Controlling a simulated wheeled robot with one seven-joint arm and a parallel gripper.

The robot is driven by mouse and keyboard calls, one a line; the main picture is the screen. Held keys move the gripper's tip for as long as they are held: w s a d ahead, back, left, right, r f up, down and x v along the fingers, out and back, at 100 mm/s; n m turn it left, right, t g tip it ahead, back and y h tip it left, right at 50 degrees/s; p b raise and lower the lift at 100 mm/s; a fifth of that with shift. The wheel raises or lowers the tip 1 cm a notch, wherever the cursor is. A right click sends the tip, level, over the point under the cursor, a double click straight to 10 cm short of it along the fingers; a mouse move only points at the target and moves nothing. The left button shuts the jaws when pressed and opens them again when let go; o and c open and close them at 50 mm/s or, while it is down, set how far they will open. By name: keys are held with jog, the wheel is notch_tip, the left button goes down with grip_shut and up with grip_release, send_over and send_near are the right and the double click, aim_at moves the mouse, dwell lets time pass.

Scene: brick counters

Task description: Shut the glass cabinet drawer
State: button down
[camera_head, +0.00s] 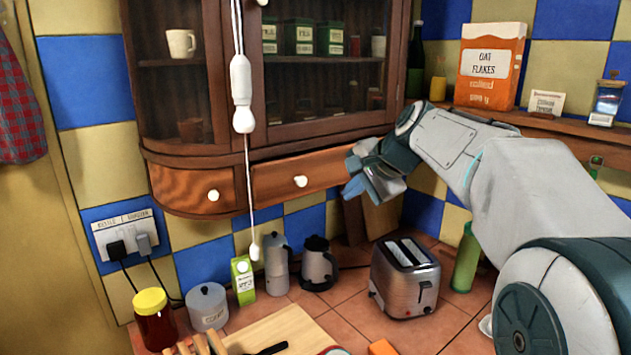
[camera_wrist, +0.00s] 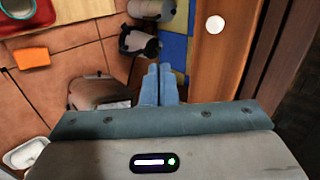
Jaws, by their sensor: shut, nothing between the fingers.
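The glass cabinet (camera_head: 330,95) hangs on the tiled wall with two wooden drawers below its glass doors. The left drawer (camera_head: 185,187) and the right drawer (camera_head: 275,182) each have a white knob. I cannot tell clearly how far either drawer stands out. In the wrist view a wooden drawer front (camera_wrist: 213,60) with a white knob shows to the right of my fingers.
A cord with a white pull (camera_head: 241,95) hangs before the cabinet. An oat flakes box (camera_head: 490,65) stands on the right shelf.

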jog(key=w+a+f+p, duration=0.4)
jog(key=w+a, duration=0.3)
jog(key=w, duration=0.3)
jog(key=shift+w+f, duration=0.25)
jog(key=shift+f, duration=0.25)
